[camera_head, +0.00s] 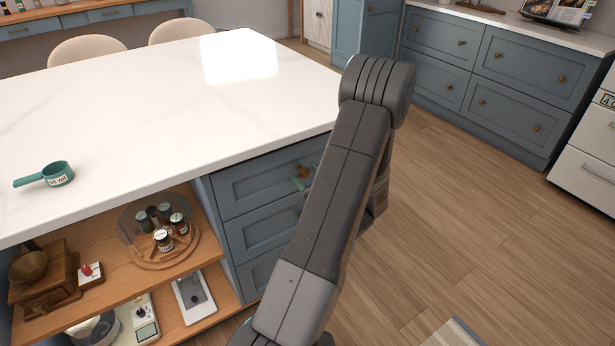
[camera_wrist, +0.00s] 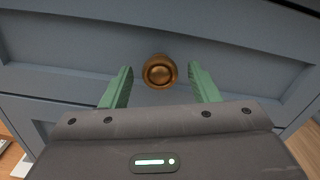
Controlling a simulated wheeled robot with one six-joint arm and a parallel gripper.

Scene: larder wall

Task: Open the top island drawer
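The island's top drawer (camera_head: 245,187) is a blue panelled front under the white countertop, and it looks closed. Its round brass knob (camera_wrist: 160,71) is in the upper middle of the wrist view. My gripper (camera_wrist: 162,78) has its two green fingers apart, one on each side of the knob, with clear gaps on both sides. In the head view my gripper (camera_head: 304,178) is at the top drawer front, partly hidden behind my dark arm. I cannot tell how far the fingertips reach past the knob.
The white countertop (camera_head: 150,100) holds a green measuring cup (camera_head: 58,174). Open wooden shelves with jars (camera_head: 163,240) and a scale (camera_head: 193,297) are left of the drawers. Lower drawers (camera_head: 262,228) sit below. Wooden floor (camera_head: 450,210) is free to the right, before blue cabinets (camera_head: 520,65).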

